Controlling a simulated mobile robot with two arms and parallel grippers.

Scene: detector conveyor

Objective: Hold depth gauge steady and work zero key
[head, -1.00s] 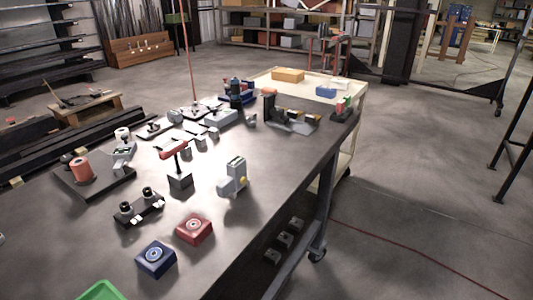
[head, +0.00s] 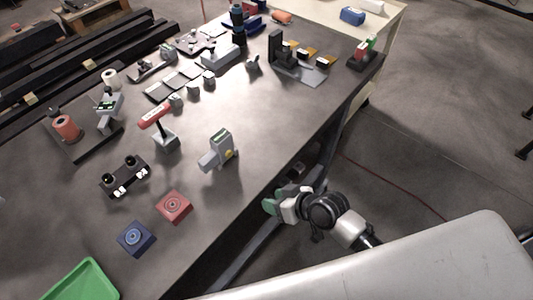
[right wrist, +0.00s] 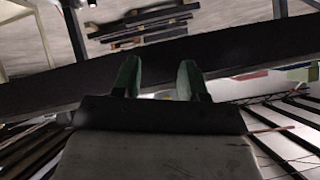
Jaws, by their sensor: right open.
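A grey gauge-like device (head: 220,149) with a yellow round key (head: 230,154) on its side stands on the dark table (head: 255,115), near its right edge. I take it for the depth gauge. My right gripper (head: 271,203) is just off the table's right edge, below and right of the gauge in the head view, apart from it. Its two green fingers also show in the right wrist view (right wrist: 160,80), spread with nothing between them. The gauge cannot be made out in that view. My left gripper is not in view.
A red block (head: 174,206), a blue block (head: 136,239) and a green tray (head: 82,281) lie nearer on the table. Bare tabletop surrounds the gauge.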

